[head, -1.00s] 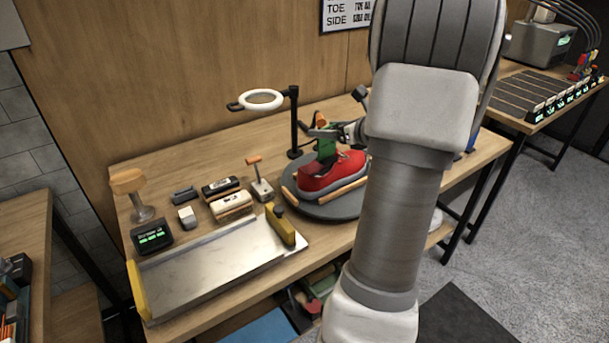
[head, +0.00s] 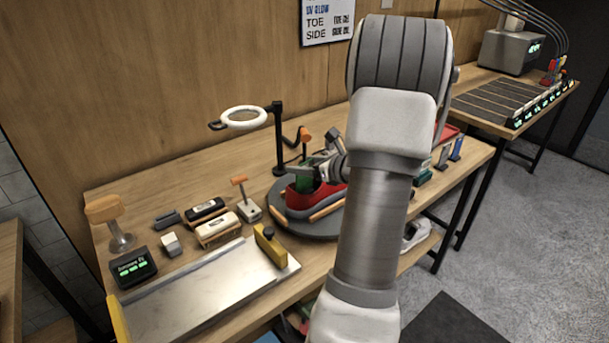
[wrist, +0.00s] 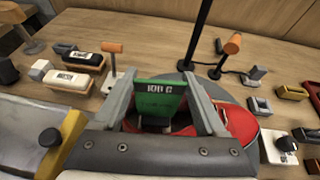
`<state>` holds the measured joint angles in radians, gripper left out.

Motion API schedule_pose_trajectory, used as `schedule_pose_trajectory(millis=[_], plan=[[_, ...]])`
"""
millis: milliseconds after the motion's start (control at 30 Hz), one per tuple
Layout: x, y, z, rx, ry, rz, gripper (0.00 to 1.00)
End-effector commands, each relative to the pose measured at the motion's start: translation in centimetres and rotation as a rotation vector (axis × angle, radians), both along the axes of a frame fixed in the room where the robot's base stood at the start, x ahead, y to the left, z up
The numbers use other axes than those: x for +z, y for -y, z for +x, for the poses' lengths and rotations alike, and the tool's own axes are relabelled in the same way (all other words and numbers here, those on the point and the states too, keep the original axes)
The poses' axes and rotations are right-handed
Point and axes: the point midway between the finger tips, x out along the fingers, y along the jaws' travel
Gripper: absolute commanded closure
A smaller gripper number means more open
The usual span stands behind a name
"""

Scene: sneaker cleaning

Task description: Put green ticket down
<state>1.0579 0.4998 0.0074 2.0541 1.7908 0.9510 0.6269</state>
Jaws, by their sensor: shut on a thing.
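The green ticket (wrist: 162,100) stands upright between the two fingers of my gripper (wrist: 162,88) in the wrist view, its printed top edge showing. My gripper is shut on it. In the head view the ticket (head: 305,180) is partly hidden by my gripper (head: 318,169), above the red sneaker (head: 329,193). The sneaker sits on a round grey turntable (head: 300,228); it also shows behind the right finger in the wrist view (wrist: 238,125). Whether the ticket touches the sneaker, I cannot tell. My arm hides the turntable's right side.
A ring lamp (head: 245,118) on a black post stands behind the turntable. Brushes (head: 217,231), an orange-handled tool (head: 248,208) and a metal tray (head: 195,295) lie to the left. Small items (head: 447,152) stand to the right. Some bare wood shows at the bench's back left.

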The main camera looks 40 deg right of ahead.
Motion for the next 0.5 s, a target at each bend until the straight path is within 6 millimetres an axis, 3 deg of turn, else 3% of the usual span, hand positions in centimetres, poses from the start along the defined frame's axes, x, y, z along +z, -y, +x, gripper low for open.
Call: schedule_pose_trajectory(millis=[133, 500], plan=[[-2.4, 0.0, 0.0, -0.001, -0.002, 0.004, 1.00], [-2.9, 0.0, 0.0, 0.000, 0.000, 0.000, 1.00]])
